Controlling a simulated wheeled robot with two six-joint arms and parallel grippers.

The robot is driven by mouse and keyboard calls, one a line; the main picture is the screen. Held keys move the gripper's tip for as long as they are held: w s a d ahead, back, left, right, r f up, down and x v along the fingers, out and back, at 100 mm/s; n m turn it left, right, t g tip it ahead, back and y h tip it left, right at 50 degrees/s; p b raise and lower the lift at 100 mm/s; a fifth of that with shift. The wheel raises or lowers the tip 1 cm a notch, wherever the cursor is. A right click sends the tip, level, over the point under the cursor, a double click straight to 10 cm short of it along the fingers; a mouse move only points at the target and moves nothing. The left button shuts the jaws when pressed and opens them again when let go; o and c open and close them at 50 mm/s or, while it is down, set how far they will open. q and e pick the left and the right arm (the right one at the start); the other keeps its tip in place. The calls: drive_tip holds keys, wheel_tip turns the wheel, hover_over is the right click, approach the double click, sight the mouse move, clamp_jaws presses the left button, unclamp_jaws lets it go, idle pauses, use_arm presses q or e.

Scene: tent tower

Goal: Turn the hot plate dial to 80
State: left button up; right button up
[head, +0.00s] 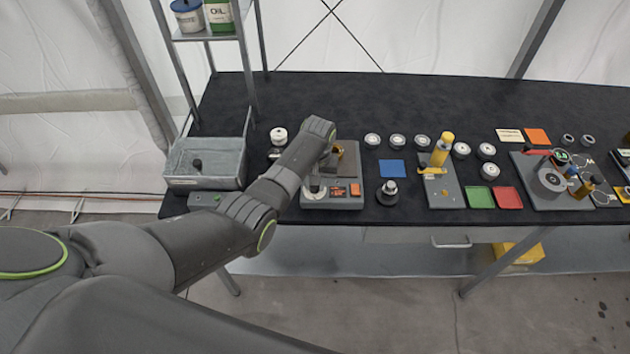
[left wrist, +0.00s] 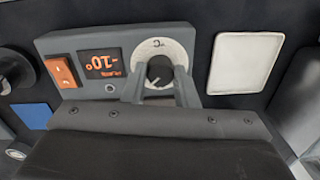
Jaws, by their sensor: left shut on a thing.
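The hot plate (head: 347,160) is a grey unit at the table's front edge, partly covered by my left arm in the head view. In the left wrist view its front panel (left wrist: 70,42) appears turned around, with an orange switch (left wrist: 62,70) and a display (left wrist: 101,63) lit with orange characters, which I cannot read surely. The dial (left wrist: 160,68) is a black knob with a white pointer mark on a white disc. My left gripper (head: 315,187) is at this dial, its two fingers shut on either side of the knob (left wrist: 160,80). My right gripper is not in view.
A grey tray (head: 205,183) stands left of the hot plate. A blue square (head: 391,168) and a small dark knobbed object (head: 387,193) lie to its right. Several round pieces line the back. A yellow bottle (head: 442,149) stands on a grey plate further right.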

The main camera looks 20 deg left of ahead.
use_arm(q)
drive_tip(key=shift+m, duration=1.1)
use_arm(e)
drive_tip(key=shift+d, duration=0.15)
use_arm(q)
drive_tip(key=o, duration=1)
